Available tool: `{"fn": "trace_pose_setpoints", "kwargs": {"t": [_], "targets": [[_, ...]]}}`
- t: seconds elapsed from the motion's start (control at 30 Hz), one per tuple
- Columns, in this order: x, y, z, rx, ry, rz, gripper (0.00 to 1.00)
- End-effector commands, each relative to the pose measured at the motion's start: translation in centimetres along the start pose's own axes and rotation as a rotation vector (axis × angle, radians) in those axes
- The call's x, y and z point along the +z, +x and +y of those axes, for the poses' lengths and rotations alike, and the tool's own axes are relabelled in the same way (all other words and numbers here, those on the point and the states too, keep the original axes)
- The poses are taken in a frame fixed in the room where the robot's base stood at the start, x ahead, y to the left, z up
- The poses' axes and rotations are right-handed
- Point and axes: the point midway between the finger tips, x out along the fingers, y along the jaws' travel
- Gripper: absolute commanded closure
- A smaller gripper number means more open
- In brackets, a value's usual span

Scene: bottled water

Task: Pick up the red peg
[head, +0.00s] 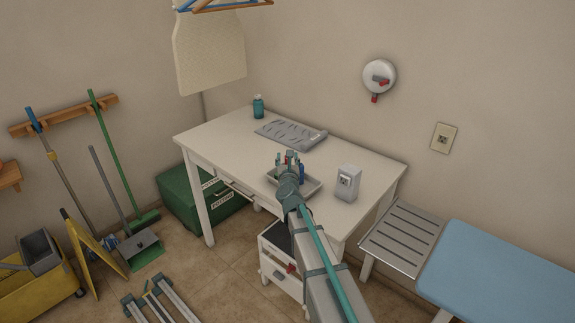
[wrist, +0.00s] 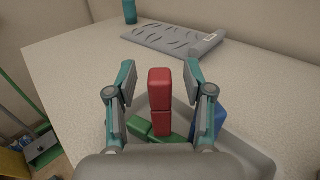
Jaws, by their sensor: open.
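The red peg (wrist: 160,88) is upright between my gripper's fingers in the wrist view, with a dark line across it, so I cannot tell whether it is one piece or two stacked. My gripper (wrist: 161,82) is open, with one finger on each side of the red peg and a visible gap on both sides. In the head view my gripper (head: 287,160) is over the grey tray (head: 314,187) on the white table, and the peg is mostly hidden there. The tray's rim (wrist: 255,155) also shows in the wrist view.
Green pieces (wrist: 139,126) lie low in the tray. A blue piece (wrist: 220,121) stands behind my right finger. A grey box (head: 347,184) stands right of the tray. A grey slotted board (head: 290,134) and a teal bottle (head: 258,106) are farther back. The table's left part is clear.

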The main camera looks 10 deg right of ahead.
Motion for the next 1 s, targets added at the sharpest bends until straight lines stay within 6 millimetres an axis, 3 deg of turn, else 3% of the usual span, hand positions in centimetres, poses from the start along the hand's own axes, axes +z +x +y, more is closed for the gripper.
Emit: {"fn": "trace_pose_setpoints", "kwargs": {"t": [0.1, 0.4, 0.77, 1.0], "targets": [[0.0, -0.1, 0.0, 0.000, 0.000, 0.000, 0.50], [0.0, -0.1, 0.0, 0.000, 0.000, 0.000, 0.97], [0.1, -0.1, 0.0, 0.000, -0.001, -0.001, 1.00], [1.6, -0.1, 0.0, 0.000, 0.000, -0.002, 1.00]]}}
